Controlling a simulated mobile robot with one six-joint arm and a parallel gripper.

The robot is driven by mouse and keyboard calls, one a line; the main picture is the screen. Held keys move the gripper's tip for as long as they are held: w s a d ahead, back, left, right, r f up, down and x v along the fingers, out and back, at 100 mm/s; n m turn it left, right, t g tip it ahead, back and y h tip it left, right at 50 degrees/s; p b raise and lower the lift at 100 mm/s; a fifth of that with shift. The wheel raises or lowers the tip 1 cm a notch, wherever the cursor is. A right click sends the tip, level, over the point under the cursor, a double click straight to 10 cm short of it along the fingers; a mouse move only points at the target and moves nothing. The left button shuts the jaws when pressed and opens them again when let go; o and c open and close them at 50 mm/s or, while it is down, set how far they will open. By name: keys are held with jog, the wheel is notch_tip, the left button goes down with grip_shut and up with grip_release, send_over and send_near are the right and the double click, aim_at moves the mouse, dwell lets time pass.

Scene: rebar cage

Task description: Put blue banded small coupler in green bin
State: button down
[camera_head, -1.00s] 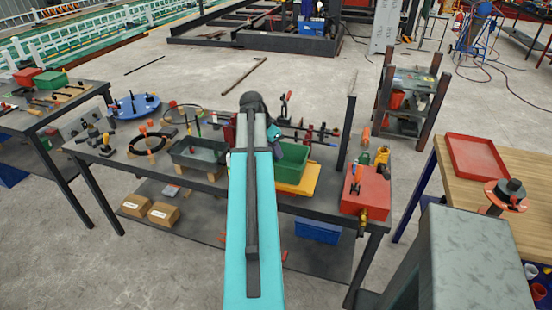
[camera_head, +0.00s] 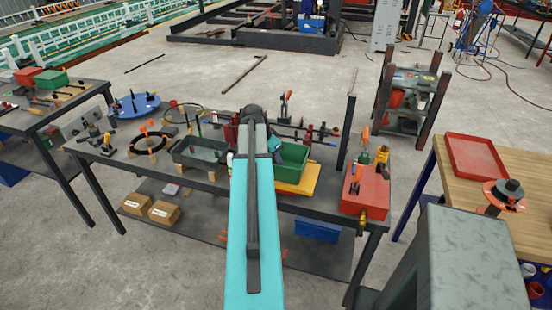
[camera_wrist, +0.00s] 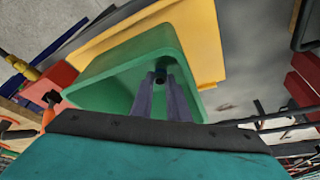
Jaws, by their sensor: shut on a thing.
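The green bin (camera_head: 294,153) sits on a yellow tray on the dark workbench, just right of my arm. In the wrist view the green bin (camera_wrist: 108,84) fills the middle, with its opening facing the camera. My gripper (camera_wrist: 162,80) is over the bin's opening in that view, its two grey fingers close together. A small dark piece (camera_wrist: 161,70) shows between the fingertips; it appears to be the coupler. Its blue band cannot be made out clearly. In the head view my arm hides the fingers and the held piece.
The yellow tray (camera_head: 298,188) lies under the bin. A grey bin (camera_head: 183,166) stands left of my arm, and a red box (camera_head: 365,192) stands at the bench's right end. Rods and a red clamp (camera_head: 286,104) stand behind the green bin.

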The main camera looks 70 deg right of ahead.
jog(key=shift+f, duration=0.15)
jog(key=c, duration=2)
grip_release()
jog(key=shift+r, duration=0.25)
jog(key=b+v, duration=0.2)
jog(key=v, duration=0.9)
jog(key=shift+a+r+b, duration=0.15)
jog(key=shift+r+b, duration=0.2)
jog(key=shift+w, duration=0.1)
